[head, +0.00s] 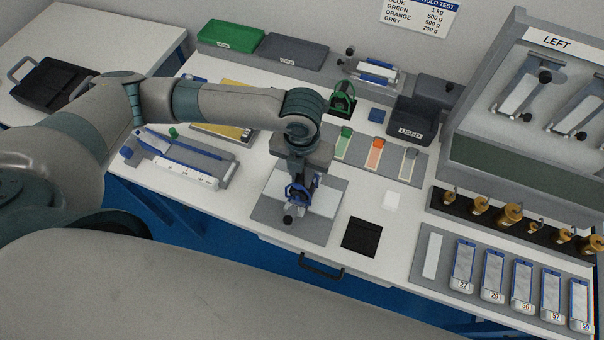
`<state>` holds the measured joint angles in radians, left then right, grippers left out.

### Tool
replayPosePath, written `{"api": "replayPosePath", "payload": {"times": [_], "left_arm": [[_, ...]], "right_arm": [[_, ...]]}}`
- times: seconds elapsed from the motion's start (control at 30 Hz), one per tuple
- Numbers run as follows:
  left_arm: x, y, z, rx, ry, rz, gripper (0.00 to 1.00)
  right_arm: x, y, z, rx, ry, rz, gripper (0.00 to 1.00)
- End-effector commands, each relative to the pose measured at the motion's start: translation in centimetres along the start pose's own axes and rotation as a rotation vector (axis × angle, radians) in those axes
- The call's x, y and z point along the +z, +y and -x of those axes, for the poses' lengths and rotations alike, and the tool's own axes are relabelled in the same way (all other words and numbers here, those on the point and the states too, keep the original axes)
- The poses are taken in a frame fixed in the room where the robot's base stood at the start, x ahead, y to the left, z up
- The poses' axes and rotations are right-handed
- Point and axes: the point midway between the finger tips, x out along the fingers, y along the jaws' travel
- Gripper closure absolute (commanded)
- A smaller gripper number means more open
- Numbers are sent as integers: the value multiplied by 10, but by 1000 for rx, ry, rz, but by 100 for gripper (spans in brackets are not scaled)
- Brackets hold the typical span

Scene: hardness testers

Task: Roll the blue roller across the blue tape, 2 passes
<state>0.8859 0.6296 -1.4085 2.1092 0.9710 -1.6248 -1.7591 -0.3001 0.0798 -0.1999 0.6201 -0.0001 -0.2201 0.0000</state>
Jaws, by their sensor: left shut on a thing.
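My left gripper (301,176) reaches down from above over a grey mat near the front of the bench. It is shut on the blue roller (294,194), whose blue frame shows just below the fingers with a dark round knob at its near end. The roller is over a pale plate (325,201) on the grey mat (266,211). I cannot tell whether the roller touches the plate. I cannot make out the blue tape; the gripper and roller cover the plate's middle. My right gripper is out of view.
A green tool (343,97) and a dark bin marked USED (411,131) stand behind. Numbered panels (493,275) and brass weights (510,214) are right.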

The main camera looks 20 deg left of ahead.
Motion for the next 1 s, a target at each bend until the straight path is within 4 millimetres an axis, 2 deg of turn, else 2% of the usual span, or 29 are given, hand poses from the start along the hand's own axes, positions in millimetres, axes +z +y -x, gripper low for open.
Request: {"api": "replayPosePath", "payload": {"times": [1.0], "left_arm": [[-1, 5, 0, 0, 1, 0, 100]], "right_arm": [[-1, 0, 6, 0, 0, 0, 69]]}}
